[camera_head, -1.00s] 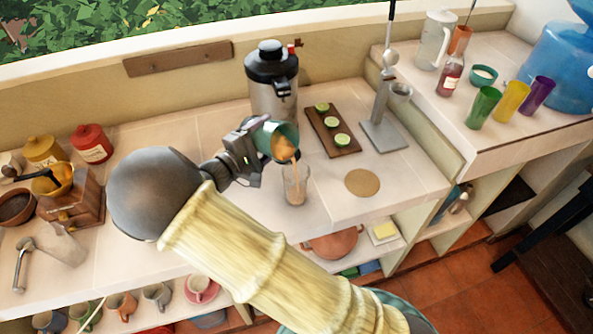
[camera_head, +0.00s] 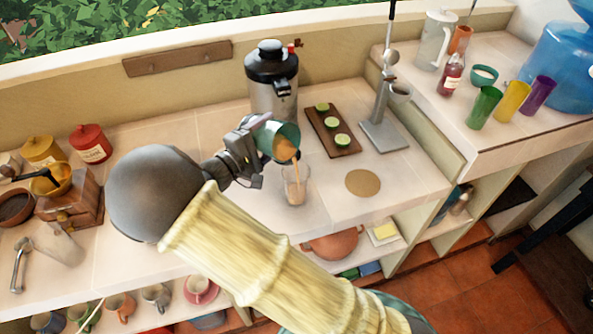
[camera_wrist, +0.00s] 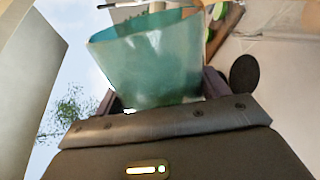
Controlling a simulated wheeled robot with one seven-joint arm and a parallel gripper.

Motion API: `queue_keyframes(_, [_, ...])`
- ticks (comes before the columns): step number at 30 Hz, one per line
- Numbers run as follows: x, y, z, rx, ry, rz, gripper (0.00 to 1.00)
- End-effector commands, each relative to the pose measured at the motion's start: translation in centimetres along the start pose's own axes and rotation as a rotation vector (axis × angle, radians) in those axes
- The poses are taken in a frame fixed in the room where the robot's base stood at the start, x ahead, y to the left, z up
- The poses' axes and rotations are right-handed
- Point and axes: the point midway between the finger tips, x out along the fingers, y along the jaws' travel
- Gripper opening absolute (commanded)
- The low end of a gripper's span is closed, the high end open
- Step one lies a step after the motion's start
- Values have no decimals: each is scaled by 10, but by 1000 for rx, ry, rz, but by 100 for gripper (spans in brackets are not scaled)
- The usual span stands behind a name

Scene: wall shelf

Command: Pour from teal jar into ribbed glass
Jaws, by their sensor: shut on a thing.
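My gripper (camera_head: 254,137) is shut on the teal jar (camera_head: 284,130) and holds it tilted above the counter, mouth down to the right. An orange-brown stream (camera_head: 294,156) falls from the jar's mouth into the ribbed glass (camera_head: 296,186). The glass stands upright on the counter below the jar and holds some brownish liquid. In the wrist view the teal jar (camera_wrist: 150,65) sits between the finger pads of my gripper (camera_wrist: 160,100). I cannot make out the glass in the wrist view.
A steel urn (camera_head: 272,80) stands behind the jar. A wooden board (camera_head: 333,131) with lime halves and a grey stand (camera_head: 384,134) are to the right. A round cork mat (camera_head: 363,183) lies right of the glass. Counter between glass and mat is clear.

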Motion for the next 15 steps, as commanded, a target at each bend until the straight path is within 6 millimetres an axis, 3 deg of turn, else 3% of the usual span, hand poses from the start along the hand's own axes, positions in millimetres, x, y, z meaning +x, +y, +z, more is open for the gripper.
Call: queue_keyframes(15, [-1,3,4,39,2,2,36])
